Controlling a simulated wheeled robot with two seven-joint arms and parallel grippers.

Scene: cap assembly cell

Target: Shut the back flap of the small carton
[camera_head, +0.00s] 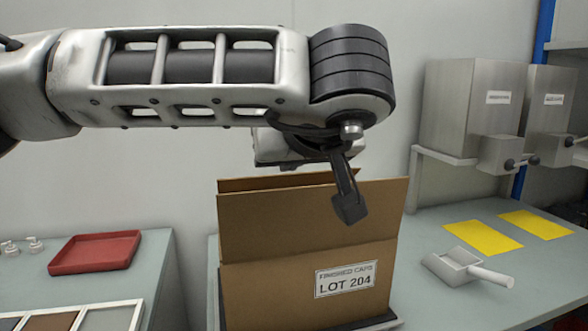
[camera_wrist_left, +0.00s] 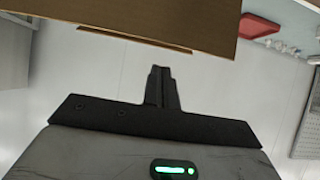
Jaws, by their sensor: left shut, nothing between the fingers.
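The small carton (camera_head: 260,295) is brown cardboard with a "LOT 204" label and stands at the table's front. Its near flap (camera_head: 290,222) stands upright. Behind it, a thin brown strip (camera_head: 262,180) shows above its top edge, seemingly the back flap standing up; the rest is hidden. My left gripper (camera_head: 348,210) is shut and empty, its fingertips overlapping the near flap's upper right in the head view. In the left wrist view the shut fingers (camera_wrist_left: 162,75) point at brown cardboard (camera_wrist_left: 150,22), with a small gap visible. My right gripper is out of view.
A red tray (camera_head: 95,253) lies on the left table. Right of the carton are a metal scoop (camera_head: 455,266) and yellow mats (camera_head: 482,238). Grey dispensers (camera_head: 470,105) stand at the back right. My left arm crosses above the carton.

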